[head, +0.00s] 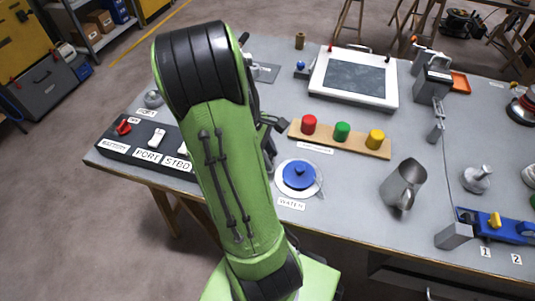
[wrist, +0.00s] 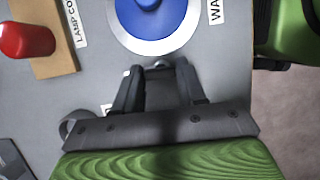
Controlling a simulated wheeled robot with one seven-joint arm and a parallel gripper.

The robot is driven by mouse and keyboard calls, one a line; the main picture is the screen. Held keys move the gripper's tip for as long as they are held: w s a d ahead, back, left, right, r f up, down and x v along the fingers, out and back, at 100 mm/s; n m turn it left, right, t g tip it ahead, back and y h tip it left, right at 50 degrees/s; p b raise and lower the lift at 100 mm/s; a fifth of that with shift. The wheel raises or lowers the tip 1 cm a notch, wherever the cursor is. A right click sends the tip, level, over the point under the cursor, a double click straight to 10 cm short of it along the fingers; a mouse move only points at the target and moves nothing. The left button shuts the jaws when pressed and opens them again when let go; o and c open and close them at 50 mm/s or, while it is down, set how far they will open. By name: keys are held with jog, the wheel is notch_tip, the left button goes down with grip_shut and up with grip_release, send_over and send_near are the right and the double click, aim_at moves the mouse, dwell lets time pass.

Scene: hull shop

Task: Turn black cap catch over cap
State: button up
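My gripper (wrist: 159,76) is open, its two dark fingers apart with no object seen held between them. Its tips are close to the edge of a pale round plate (wrist: 128,46) that bears a blue cap (wrist: 150,14). A small grey piece shows at that edge between the tips; I cannot tell whether it is a catch. In the head view the blue cap (head: 300,175) sits on its plate beside the WATER label (head: 291,204). I cannot make out a black cap or its catch; my arm and gripper hide part of the bench.
A wooden strip (head: 340,139) with red, green and yellow lamp covers lies behind the plate. A metal jug (head: 404,184) stands to the right. A switch panel (head: 147,141) is at the left. In the wrist view a grey ring (wrist: 67,128) shows beside my gripper.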

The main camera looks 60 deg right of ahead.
jog(key=c, duration=0.4)
jog(key=m+p, duration=0.1)
jog(key=m+y+p, duration=0.1)
jog(key=m, duration=0.1)
jog(key=shift+d+r+m, duration=0.1)
jog(key=shift+r+m, duration=0.05)
jog(key=shift+m, duration=0.15)
jog(key=m+y+p, duration=0.1)
jog(key=m+y, duration=0.1)
jog(key=m, duration=0.2)
jog(key=shift+d+m, duration=0.15)
jog(key=shift+m, duration=0.15)
jog(key=m+t, duration=0.1)
jog(key=m, duration=0.1)
jog(key=m+t+y+p, duration=0.1)
jog(key=m, duration=0.2)
jog(key=shift+s+d+y, duration=0.1)
jog(key=shift+s+y, duration=0.05)
jog(key=shift+y, duration=0.15)
jog(key=shift+s+m+t+p, duration=0.1)
jog(key=shift+m+t+p, duration=0.85)
jog(key=shift+m, duration=1.45)
